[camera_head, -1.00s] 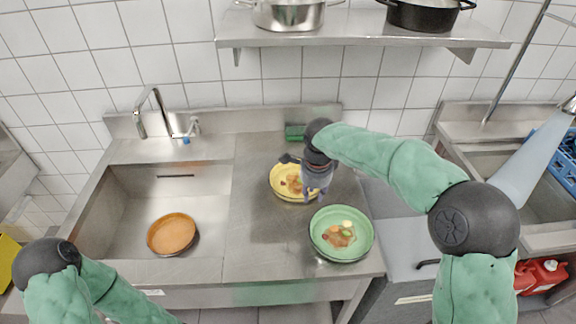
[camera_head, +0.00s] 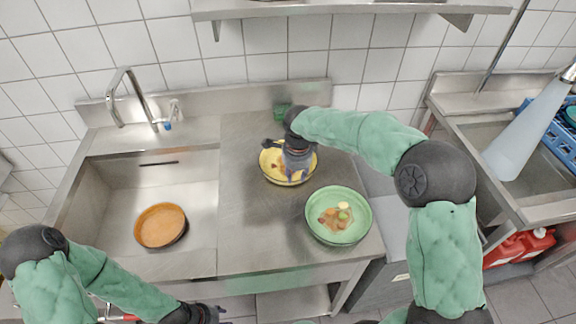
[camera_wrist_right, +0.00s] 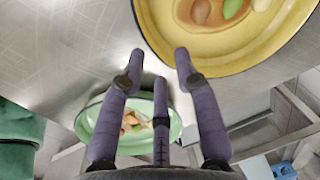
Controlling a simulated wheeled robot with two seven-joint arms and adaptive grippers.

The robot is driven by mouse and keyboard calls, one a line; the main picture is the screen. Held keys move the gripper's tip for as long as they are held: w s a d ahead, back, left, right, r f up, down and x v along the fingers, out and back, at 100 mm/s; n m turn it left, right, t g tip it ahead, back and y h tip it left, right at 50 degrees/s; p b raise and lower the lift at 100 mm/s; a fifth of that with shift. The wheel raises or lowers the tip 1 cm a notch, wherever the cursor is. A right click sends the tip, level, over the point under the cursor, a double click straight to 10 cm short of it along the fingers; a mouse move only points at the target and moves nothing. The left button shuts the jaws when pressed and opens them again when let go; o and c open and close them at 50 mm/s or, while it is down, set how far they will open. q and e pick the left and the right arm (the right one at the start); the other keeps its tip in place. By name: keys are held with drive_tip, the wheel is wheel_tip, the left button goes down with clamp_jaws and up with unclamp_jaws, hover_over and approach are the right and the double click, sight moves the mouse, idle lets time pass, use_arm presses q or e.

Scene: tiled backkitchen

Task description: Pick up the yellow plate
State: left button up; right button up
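The yellow plate (camera_head: 271,173) holds some food and lies on the steel counter, partly hidden by my right gripper. My right gripper (camera_head: 295,175) is over the plate's right part in the head view. In the right wrist view its fingers (camera_wrist_right: 160,62) are apart with nothing between them. The yellow plate (camera_wrist_right: 275,50) fills the upper right there, its rim close to the right-hand finger; whether they touch I cannot tell. My left gripper (camera_head: 208,312) is only partly visible at the bottom edge, away from the plate, and its fingers are unclear.
A green plate (camera_head: 318,226) with food stands just in front and right of the yellow one. An orange round pan (camera_head: 160,226) lies in the sink at left. A green item (camera_head: 281,112) is behind, near the backsplash. Bare counter (camera_head: 240,200) lies left of the plates.

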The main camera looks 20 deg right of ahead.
sight(293, 183)
drive_tip(key=f, duration=0.2)
drive_tip(key=f+b, duration=0.1)
drive_tip(key=f, duration=0.1)
drive_tip(key=shift+w+a, duration=0.25)
drive_tip(key=shift+w, duration=0.15)
clamp_jaws()
drive_tip(key=shift+r, duration=0.15)
